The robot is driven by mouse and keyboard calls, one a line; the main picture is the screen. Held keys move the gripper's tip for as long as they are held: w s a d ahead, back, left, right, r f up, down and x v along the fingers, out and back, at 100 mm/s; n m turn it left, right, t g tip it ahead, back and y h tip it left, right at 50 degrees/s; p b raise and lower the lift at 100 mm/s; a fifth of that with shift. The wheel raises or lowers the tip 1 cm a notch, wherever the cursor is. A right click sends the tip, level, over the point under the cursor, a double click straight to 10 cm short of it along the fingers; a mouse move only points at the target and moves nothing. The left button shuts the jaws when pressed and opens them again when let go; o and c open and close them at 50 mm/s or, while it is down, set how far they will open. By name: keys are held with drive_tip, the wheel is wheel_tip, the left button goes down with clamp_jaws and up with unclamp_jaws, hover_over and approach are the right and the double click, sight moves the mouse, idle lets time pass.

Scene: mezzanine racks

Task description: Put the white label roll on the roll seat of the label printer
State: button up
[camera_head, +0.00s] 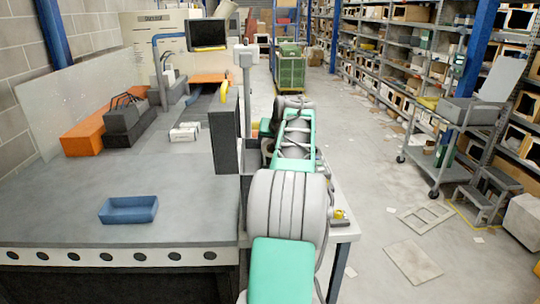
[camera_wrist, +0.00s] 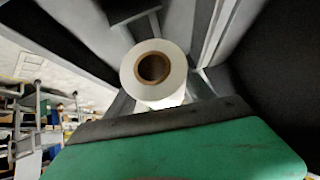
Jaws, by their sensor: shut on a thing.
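The white label roll (camera_wrist: 166,94) shows in the wrist view with its brown hollow core facing the camera. My gripper (camera_wrist: 162,84) is shut on the roll, with grey finger parts close on both sides of it. Grey and dark panels stand close around and behind the roll. I cannot tell for sure which of them belong to the label printer or its roll seat. In the head view my own arm reaches away from the camera and hides the gripper and the roll. I cannot tell whether the roll touches anything besides the gripper.
A blue tray (camera_head: 128,210) lies on the grey bench (camera_head: 60,205) at the left. A dark upright panel (camera_head: 224,138) and a post stand just left of my arm. A cart (camera_head: 440,150), step stool (camera_head: 487,192) and floor panels (camera_head: 413,262) are at the right.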

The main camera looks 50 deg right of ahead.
drive_tip(key=f, duration=0.2)
drive_tip(key=shift+w+a+f, duration=0.1)
drive_tip(key=shift+a+f, duration=0.15)
drive_tip(key=shift+f, duration=0.4)
drive_tip(key=shift+f, duration=0.1)
drive_tip(key=shift+f, duration=0.2)
drive_tip(key=o, duration=1.6)
drive_tip(key=shift+r, duration=0.1)
drive_tip(key=shift+r+p, duration=0.3)
drive_tip(key=shift+p, duration=0.05)
drive_tip(key=b+v, duration=0.1)
drive_tip(key=v, duration=1)
drive_tip(key=shift+s+a+r+b, duration=0.15)
drive_tip(key=shift+s+a+b, duration=0.05)
drive_tip(key=shift+s+b, duration=0.2)
